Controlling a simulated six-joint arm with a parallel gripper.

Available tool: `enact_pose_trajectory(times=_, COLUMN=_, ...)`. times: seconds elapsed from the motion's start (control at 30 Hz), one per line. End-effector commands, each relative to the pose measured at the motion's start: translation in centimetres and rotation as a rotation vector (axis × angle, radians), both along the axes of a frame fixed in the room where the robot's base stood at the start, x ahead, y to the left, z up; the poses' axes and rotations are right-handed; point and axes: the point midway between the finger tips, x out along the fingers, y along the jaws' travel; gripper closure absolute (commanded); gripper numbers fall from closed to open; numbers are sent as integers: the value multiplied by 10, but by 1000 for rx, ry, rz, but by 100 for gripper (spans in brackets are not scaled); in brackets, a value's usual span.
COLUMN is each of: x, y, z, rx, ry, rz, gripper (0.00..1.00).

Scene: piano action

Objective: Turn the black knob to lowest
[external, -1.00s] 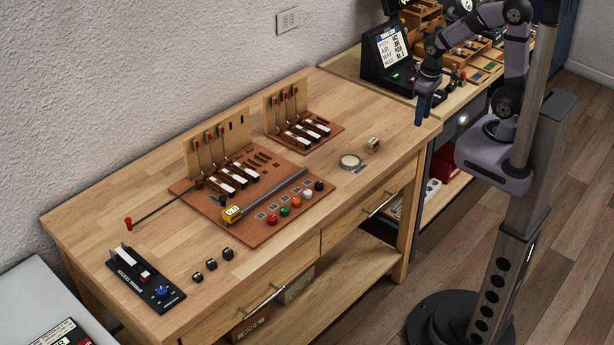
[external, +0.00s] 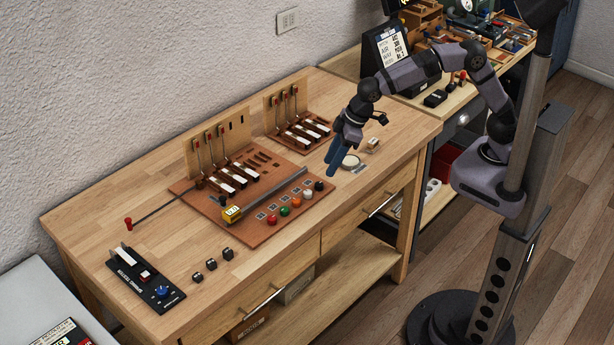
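The black knob (external: 319,186) is the last, at the far right end, in a row of coloured knobs along the front of the brown board (external: 262,235). Each knob has a small marked plate behind it. The knob's pointer is too small to read. My gripper (external: 333,174) has blue fingers that point down, a little above and to the right of the black knob in the picture, apart from it. Nothing shows between the fingers. Whether they are parted is unclear from this angle.
White (external: 307,194), green (external: 295,202) and red (external: 272,220) knobs share the row. A round dish (external: 351,161) is close to my gripper.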

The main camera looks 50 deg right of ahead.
Motion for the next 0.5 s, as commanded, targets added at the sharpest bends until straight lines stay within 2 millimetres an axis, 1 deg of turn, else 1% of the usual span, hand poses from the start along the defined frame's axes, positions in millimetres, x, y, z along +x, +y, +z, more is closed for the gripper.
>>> enact_pose_trajectory(times=0.17, x=4, y=3, z=-15, rx=-4, ry=3, rz=-1, gripper=61)
enact_pose_trajectory(times=0.5, x=16, y=14, z=-54, rx=-4, ry=3, rz=-2, gripper=61)
